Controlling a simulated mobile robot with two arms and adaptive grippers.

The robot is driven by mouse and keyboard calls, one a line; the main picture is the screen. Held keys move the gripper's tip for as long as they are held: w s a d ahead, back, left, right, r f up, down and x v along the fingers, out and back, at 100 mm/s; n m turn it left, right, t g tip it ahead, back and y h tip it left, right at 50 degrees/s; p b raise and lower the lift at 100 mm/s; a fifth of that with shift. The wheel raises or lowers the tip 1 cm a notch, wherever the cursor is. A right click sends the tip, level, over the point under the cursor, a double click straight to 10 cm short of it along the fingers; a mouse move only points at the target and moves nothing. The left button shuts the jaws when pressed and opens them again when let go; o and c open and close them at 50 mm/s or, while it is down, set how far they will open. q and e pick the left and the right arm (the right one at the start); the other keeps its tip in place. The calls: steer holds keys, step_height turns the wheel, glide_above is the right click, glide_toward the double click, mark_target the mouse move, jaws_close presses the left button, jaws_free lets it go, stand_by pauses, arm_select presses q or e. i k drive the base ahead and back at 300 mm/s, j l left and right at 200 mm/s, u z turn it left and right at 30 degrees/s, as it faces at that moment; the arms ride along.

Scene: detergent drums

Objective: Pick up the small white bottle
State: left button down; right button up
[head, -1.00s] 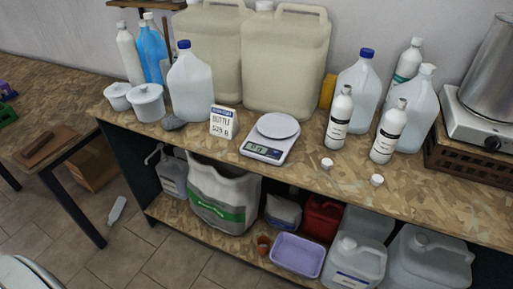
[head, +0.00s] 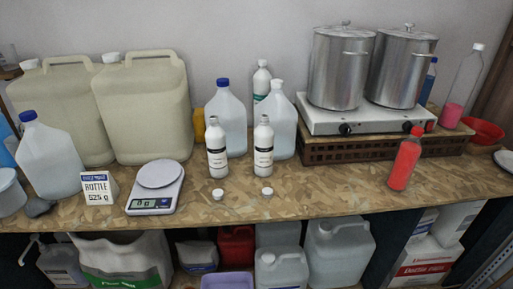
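Two small white bottles with black-and-white labels stand upright side by side on the bench: the left small white bottle (head: 216,149) and the right small white bottle (head: 263,147). I cannot tell from the picture which one the task names. A white cap (head: 218,194) lies in front of the left bottle and another white cap (head: 267,191) in front of the right one. A taller white bottle (head: 261,79) stands behind, partly hidden by a jug. Neither of my grippers is in view.
Large jugs (head: 147,110) stand at the back left. Steel pots (head: 340,70) stand on a hotplate at right, near a red bottle (head: 405,160). The bench front at right is clear.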

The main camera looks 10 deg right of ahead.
mark_target(264, 134)
steer(key=i+l+u, duration=0.15)
steer(key=l, duration=0.25)
steer(key=l+u, duration=0.1)
steer(key=l, duration=0.35)
steer(key=i+l+u, duration=0.15)
steer(key=l, duration=0.3)
